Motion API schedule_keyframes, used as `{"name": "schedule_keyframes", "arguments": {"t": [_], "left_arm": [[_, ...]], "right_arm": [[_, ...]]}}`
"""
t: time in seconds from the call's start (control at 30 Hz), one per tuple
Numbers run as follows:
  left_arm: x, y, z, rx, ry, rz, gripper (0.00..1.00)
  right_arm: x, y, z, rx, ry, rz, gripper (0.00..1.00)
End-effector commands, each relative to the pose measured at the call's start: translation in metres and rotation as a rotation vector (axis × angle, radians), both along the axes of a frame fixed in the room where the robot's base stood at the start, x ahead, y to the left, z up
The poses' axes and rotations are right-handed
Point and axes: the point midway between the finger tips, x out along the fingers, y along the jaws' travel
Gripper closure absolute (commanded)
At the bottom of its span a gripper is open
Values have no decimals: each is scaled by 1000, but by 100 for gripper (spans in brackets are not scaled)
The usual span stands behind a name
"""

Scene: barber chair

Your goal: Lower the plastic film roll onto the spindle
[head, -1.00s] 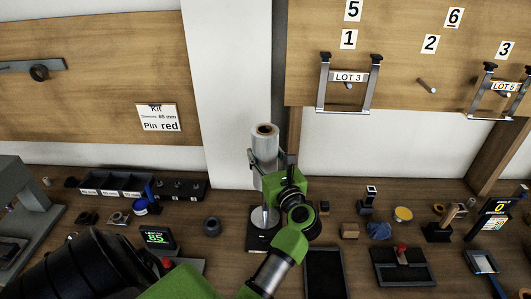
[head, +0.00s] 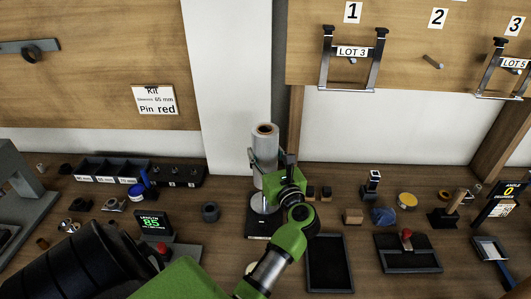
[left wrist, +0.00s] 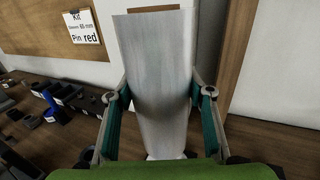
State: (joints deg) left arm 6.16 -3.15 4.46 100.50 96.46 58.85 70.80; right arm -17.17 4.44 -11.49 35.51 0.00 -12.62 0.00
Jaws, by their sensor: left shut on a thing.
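The plastic film roll (head: 264,145) is a pale, upright cylinder with a brown core showing at its top. My left gripper (head: 267,170) is shut around the roll's lower part. In the left wrist view, the roll (left wrist: 157,80) stands between the two teal-padded fingers (left wrist: 157,115). Below the roll is the spindle stand, with a round silver disc (head: 259,204) on a dark base (head: 258,227). The roll is above the disc, roughly in line with it. My gripper and arm partly hide the roll's lower end, so I cannot tell whether the spindle is inside the core. My right gripper is out of view.
The wall is close behind the roll.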

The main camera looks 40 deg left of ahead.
Motion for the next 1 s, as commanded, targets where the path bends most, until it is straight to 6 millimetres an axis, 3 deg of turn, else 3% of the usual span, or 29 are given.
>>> {"name": "schedule_keyframes", "arguments": {"t": [1.0], "left_arm": [[0, 0, -69, 3, -3, 0, 91]], "right_arm": [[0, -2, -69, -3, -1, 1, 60]]}}
